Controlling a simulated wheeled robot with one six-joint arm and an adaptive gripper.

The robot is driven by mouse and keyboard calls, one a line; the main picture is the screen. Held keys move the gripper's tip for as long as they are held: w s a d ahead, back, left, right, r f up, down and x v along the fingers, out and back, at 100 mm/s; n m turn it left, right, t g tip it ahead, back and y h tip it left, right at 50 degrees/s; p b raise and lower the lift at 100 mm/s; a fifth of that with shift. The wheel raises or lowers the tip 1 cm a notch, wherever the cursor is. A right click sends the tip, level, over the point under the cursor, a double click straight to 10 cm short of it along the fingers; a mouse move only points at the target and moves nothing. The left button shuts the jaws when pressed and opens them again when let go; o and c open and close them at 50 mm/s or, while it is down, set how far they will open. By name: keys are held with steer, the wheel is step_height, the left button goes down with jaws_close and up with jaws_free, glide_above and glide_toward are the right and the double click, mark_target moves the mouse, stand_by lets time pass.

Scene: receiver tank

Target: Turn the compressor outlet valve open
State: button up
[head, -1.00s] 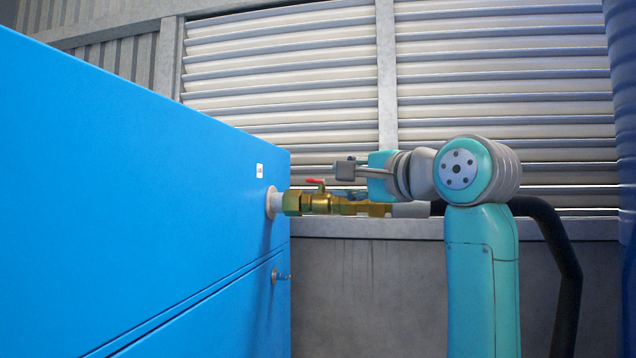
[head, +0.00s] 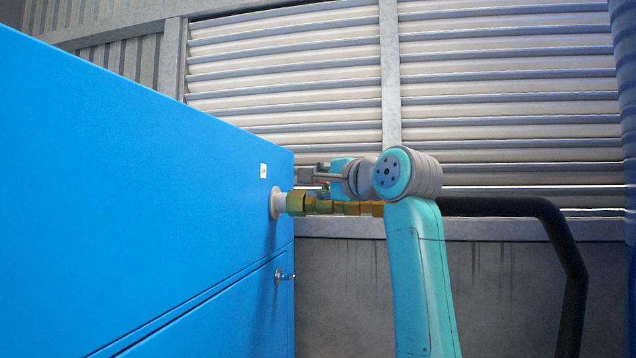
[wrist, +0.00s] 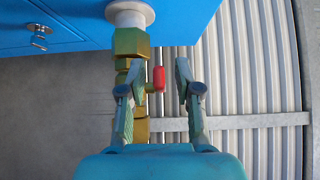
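The compressor outlet valve (head: 322,207) is a brass ball valve on the pipe leaving the blue compressor cabinet (head: 120,190). A gap remains between the handle and the right finger. The left finger partly hides the valve body. In the head view my gripper (head: 309,174) is just above the valve, and it mostly hides the handle there.
Brass fittings (wrist: 131,42) join the valve to the cabinet's white outlet collar (head: 277,203). A black hose (head: 540,212) runs at the right. A latch (head: 284,276) sits lower on the cabinet. A louvred wall (head: 290,80) stands behind, and a blue tank edge (head: 628,90) is at far right.

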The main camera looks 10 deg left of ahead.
mark_target(324, 182)
jaws_close()
steer(key=shift+d, duration=0.15)
steer(key=d+n+g+y, duration=0.1)
steer(key=n+g+y, duration=0.1)
steer(key=g, duration=0.1)
steer(key=d+n+g+y, duration=0.1)
steer(key=g, duration=0.1)
steer(key=shift+w+d+n+y, duration=0.3)
steer(key=shift+d+n+y, duration=0.05)
steer(key=shift+n+y, duration=0.05)
steer(key=shift+w+d+n+g+y, duration=0.15)
steer(key=shift+d+n+g+y, duration=0.15)
steer(key=shift+n+g, duration=0.45)
steer(key=shift+w+d+n+g+y, duration=0.15)
steer(key=shift+d+n+g+y, duration=0.25)
steer(key=shift+g, duration=0.5)
steer(key=shift+w+d+n+g+y, duration=0.15)
steer(key=shift+d+n+g+y, duration=0.1)
steer(key=shift+n+g, duration=0.5)
steer(key=shift+g, duration=0.3)
jaws_free()
